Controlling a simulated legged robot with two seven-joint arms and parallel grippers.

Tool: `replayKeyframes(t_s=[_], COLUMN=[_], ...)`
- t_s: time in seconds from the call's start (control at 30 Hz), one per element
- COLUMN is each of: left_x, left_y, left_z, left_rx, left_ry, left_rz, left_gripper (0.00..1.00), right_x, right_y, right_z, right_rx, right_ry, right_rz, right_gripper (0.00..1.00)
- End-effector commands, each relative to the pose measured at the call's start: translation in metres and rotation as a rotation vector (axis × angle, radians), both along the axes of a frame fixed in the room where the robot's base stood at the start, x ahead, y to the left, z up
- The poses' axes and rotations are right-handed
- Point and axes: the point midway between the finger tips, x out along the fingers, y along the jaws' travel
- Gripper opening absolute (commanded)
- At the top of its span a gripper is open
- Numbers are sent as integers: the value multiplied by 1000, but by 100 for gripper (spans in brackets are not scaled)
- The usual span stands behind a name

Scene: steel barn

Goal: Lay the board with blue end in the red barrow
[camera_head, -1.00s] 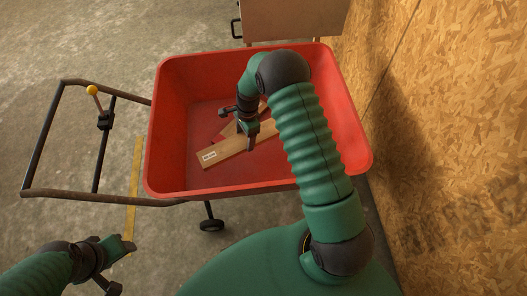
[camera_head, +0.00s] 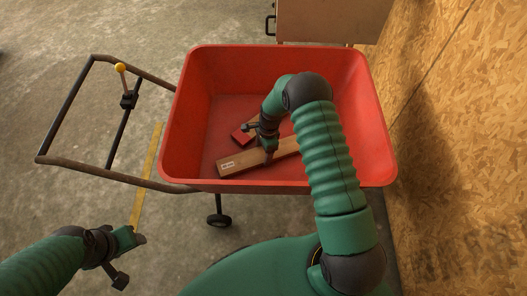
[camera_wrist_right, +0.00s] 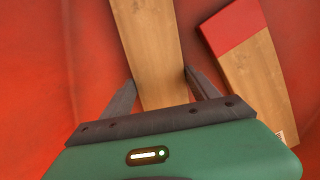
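The red barrow (camera_head: 372,120) stands in front of me. A plain wooden board with a white label (camera_head: 240,162) lies low inside it, partly under my right arm; no blue end shows on it, and its far end is hidden. My left gripper (camera_head: 130,258) is open and empty, over the floor left of the barrow.
The barrow's handle frame (camera_head: 63,108) juts left. A chipboard wall (camera_head: 460,150) stands right, a box-like object (camera_head: 335,20) behind.

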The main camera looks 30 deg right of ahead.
Motion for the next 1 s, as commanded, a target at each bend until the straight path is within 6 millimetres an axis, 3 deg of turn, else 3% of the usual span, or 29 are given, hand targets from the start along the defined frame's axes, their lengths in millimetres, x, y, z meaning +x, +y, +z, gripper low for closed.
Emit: replayKeyframes(t_s=[0.03,0.13,0.47,0.57,0.8,1.0], left_x=[0,0,0,0,0,0], left_y=[0,0,0,0,0,0], left_z=[0,0,2,11,38,48], left_rx=[0,0,0,0,0,0], left_ry=[0,0,0,0,0,0], left_rz=[0,0,0,0,0,0], left_gripper=[54,54,54,54,54,54], right_x=[0,0,0,0,-1,-2], right_y=[-1,-1,-1,-3,-10,-14], right_z=[0,0,4,20,84,116], right_rx=[0,0,0,-1,-2,0], right_ry=[0,0,0,-2,-4,0], right_rz=[0,0,0,0,0,0], right_gripper=[77,90,90,90,90,90])
